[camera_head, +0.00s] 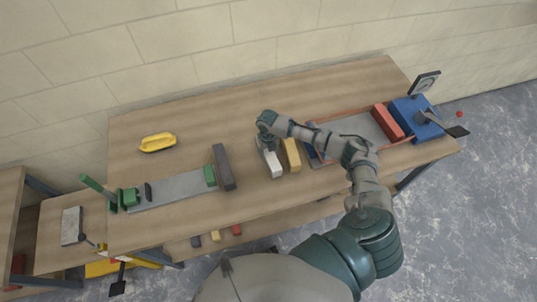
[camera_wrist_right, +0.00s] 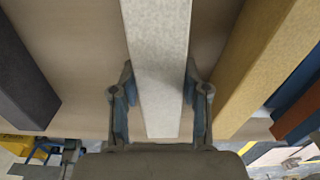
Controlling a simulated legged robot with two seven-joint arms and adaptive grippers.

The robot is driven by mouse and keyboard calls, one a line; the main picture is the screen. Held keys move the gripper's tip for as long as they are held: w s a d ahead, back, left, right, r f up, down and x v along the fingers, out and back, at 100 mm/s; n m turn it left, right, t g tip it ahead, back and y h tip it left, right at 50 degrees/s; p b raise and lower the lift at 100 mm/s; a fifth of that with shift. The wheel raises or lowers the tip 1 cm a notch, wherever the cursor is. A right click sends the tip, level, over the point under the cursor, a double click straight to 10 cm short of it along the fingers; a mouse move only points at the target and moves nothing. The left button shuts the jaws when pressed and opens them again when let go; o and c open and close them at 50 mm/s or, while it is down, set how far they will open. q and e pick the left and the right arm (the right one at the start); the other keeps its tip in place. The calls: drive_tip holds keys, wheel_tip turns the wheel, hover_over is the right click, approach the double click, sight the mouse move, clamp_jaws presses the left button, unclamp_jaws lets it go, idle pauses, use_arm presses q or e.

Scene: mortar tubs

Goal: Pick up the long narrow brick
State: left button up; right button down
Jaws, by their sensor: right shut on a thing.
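A long, narrow, pale grey-white brick (camera_head: 272,164) is on the wooden table near its middle. In the right wrist view the brick (camera_wrist_right: 157,60) runs between the two fingers of my right gripper (camera_wrist_right: 160,102). The fingers press on both its sides, so the gripper is shut on it. In the head view my right gripper (camera_head: 266,138) is at the brick's far end and hides that end. I cannot tell whether the brick is lifted off the table. My left gripper is not in view.
A yellow brick (camera_head: 291,154) stands close right of the pale brick. A dark grey brick (camera_head: 223,167) is on the left, beside a grey board (camera_head: 170,191). The table's back middle is clear.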

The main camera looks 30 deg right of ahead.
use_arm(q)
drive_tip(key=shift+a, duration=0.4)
use_arm(e)
drive_tip(key=shift+w+r, duration=0.1)
drive_tip(key=shift+d, duration=0.15)
